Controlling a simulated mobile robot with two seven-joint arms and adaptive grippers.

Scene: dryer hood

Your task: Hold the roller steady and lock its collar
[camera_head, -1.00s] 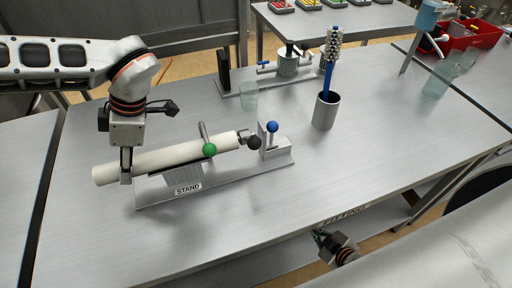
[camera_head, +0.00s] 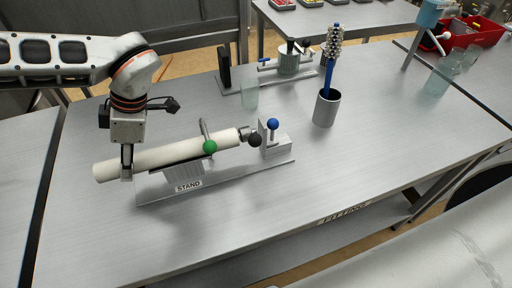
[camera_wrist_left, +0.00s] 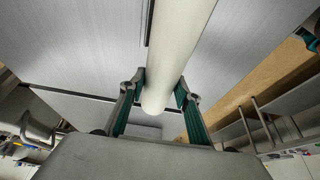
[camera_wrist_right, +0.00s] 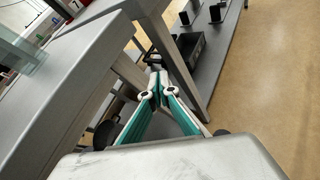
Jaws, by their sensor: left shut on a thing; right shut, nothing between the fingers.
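The cream roller (camera_head: 170,155) lies along the metal stand (camera_head: 220,181) labelled STAND on the table. My left gripper (camera_head: 127,172) is shut on the roller near its left end, and the left wrist view shows the roller (camera_wrist_left: 178,45) between the fingers (camera_wrist_left: 160,92). At the roller's right end are a metal fitting and a black ball knob (camera_head: 254,141), beside an upright block with a blue ball knob (camera_head: 272,124). A green ball (camera_head: 210,147) tips a bent lever over the roller. I cannot tell which part is the collar. My right gripper (camera_wrist_right: 157,80) is shut and empty, off the table.
A grey cup (camera_head: 326,108) holds a blue-handled brush. A red bin (camera_head: 460,38) is at the far right. The table front is clear. In the right wrist view, a table leg (camera_wrist_right: 172,60) stands near the gripper.

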